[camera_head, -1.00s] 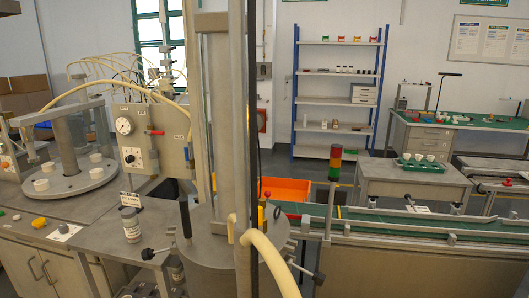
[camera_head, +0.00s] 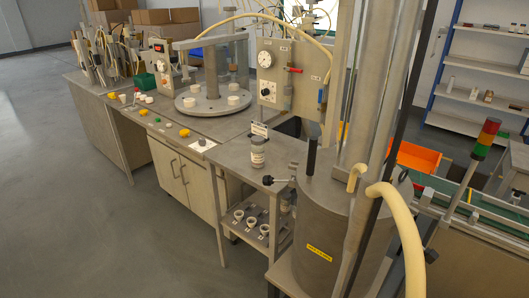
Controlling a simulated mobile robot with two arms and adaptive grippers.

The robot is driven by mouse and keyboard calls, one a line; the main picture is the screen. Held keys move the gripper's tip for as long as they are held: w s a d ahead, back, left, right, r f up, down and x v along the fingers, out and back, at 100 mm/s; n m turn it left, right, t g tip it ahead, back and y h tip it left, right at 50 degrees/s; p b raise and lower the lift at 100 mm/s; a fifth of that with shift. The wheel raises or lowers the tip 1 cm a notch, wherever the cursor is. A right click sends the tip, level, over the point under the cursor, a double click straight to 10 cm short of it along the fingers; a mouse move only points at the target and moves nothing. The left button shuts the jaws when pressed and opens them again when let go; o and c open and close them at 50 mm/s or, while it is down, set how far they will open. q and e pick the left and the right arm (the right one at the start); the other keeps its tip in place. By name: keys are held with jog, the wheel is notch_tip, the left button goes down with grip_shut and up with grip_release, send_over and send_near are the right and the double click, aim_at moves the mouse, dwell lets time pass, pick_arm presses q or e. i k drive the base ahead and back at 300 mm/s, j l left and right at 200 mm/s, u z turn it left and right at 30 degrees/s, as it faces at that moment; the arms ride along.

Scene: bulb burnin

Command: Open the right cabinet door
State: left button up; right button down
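The cabinet stands under the grey workbench left of centre, with two pale doors, the left door (camera_head: 163,168) and the right door (camera_head: 200,200). Both doors look shut. Their two bar handles sit side by side near the middle seam; the right door's handle (camera_head: 183,174) is the one nearer me. Neither of my grippers is in view.
Open grey floor (camera_head: 90,220) lies in front of the cabinet. A shelf with white cups (camera_head: 250,221) stands right of it. A large metal cylinder (camera_head: 320,230) fills the right foreground. A round plate (camera_head: 213,103) sits on the bench.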

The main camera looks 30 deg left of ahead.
aim_at(197, 183)
jog(key=u, duration=1.35)
